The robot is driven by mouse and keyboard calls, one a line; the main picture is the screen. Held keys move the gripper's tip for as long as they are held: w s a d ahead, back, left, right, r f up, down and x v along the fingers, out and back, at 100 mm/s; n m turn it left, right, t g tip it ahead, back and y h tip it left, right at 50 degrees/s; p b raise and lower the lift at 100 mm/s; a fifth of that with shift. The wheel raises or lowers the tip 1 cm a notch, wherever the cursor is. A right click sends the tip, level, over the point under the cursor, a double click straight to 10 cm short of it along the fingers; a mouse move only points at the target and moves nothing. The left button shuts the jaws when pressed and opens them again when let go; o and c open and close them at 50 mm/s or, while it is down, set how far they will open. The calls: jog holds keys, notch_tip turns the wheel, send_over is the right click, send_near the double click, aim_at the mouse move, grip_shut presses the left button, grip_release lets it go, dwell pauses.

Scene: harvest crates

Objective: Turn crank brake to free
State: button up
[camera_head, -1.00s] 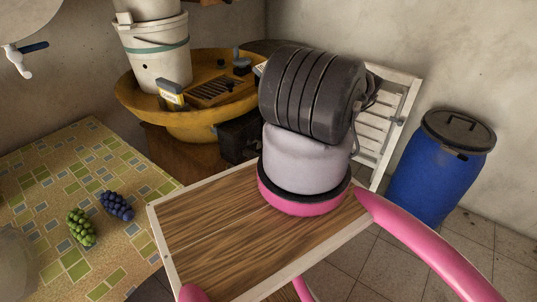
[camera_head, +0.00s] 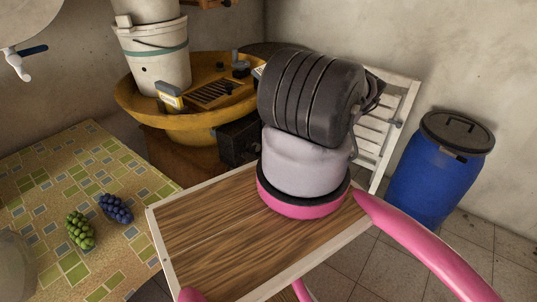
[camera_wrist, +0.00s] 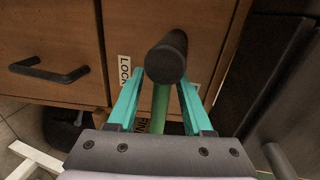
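The crank brake handle shows in the wrist view as a black round knob (camera_wrist: 166,57) on a green shaft (camera_wrist: 160,105), in front of a brown wooden front. A label reading "LOCK" (camera_wrist: 124,70) is left of the knob. My gripper (camera_wrist: 162,80) has teal fingers spread on either side of the handle, with visible gaps to the shaft. It looks open; the knob partly covers the fingertip area. In the head view my arm hides the gripper and the handle.
A dark bar handle (camera_wrist: 48,70) is on the wooden front at left. A yellow basin (camera_head: 195,120) with white buckets (camera_head: 155,60) stands behind. A folding white chair (camera_head: 385,115) and a blue barrel (camera_head: 437,170) are right. Grapes (camera_head: 80,230) lie on the tiled table (camera_head: 60,175).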

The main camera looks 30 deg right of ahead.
jog(key=v, duration=1)
jog(key=shift+s, duration=0.4)
jog(key=shift+d+r, duration=0.1)
jog(key=shift+d, duration=0.05)
